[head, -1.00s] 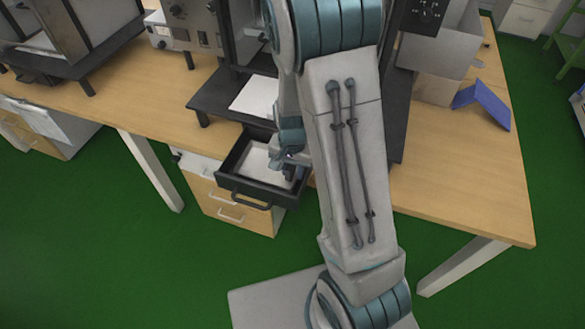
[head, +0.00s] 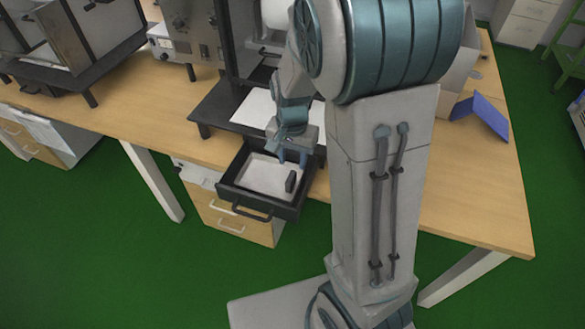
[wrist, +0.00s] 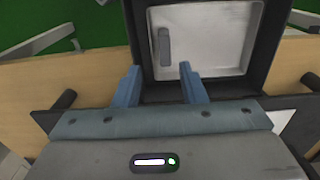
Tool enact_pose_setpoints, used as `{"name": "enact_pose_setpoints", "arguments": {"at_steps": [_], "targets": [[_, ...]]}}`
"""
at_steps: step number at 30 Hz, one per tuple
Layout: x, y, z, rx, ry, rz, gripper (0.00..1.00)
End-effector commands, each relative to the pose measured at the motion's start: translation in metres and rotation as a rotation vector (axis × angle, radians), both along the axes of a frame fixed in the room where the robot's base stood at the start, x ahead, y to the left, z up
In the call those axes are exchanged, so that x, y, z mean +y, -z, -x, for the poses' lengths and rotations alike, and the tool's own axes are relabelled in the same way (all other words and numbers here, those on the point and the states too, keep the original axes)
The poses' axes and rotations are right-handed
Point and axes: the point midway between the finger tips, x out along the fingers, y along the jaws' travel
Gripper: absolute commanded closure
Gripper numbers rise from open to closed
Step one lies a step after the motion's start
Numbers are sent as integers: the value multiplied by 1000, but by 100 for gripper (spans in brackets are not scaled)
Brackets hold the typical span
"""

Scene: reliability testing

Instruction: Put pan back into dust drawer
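The pan (head: 262,178) is a shallow light-grey metal tray with a short dark upright handle (head: 290,182). It lies inside the open black dust drawer (head: 250,206), which is pulled out under the dark machine base. In the wrist view the pan (wrist: 215,42) sits within the drawer's dark walls (wrist: 268,60), with its handle (wrist: 165,46) near the pan's left edge. My gripper (head: 292,161) is above the back of the drawer. In the wrist view its two blue fingers (wrist: 160,70) are spread apart with nothing between them, clear of the handle.
The dark machine base (head: 214,108) stands on the wooden table (head: 150,118) behind the drawer, with a white sheet (head: 258,105) on it. A wooden cabinet (head: 225,222) stands below. A blue folded object (head: 484,114) lies at the right. Green floor is open in front.

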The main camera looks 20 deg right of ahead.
Motion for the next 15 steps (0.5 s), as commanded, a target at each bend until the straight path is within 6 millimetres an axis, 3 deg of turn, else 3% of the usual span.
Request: {"name": "enact_pose_setpoints", "arguments": {"at_steps": [8,15], "targets": [[0,-27,4,-9,-17,-6,62],[1,-71,43,-88,-197,-33,62]]}}
